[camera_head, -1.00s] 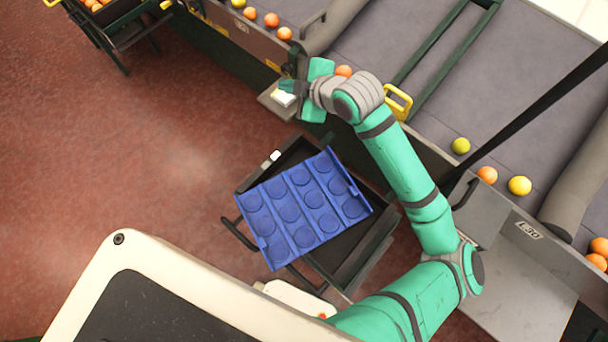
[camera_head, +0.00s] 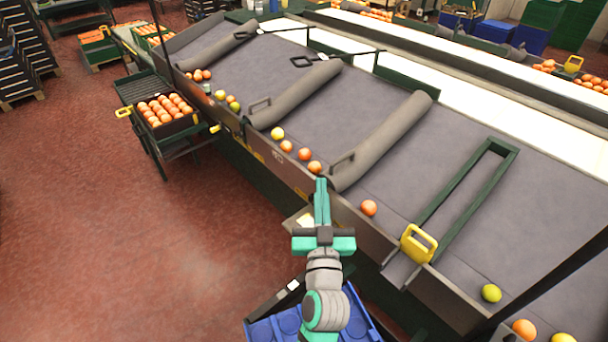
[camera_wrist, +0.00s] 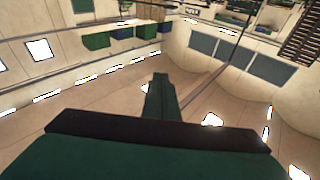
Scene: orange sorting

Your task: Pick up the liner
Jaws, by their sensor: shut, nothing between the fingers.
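The blue liner (camera_head: 262,331), with round cups, shows at the bottom edge of the head view. My arm covers its middle and the frame cuts off its near part. My gripper (camera_head: 321,188) is above and beyond it in the picture, apart from it, with its fingers together and empty. The closed fingers also show in the wrist view (camera_wrist: 158,90), pointing away. That view shows no liner, only walls and distant bins.
A sloped grey conveyor table (camera_head: 440,185) runs along the right, with loose oranges along its near edge and a yellow handle (camera_head: 418,244). A crate of oranges (camera_head: 165,110) stands on a rack at the left. The red floor (camera_head: 110,240) is clear at lower left.

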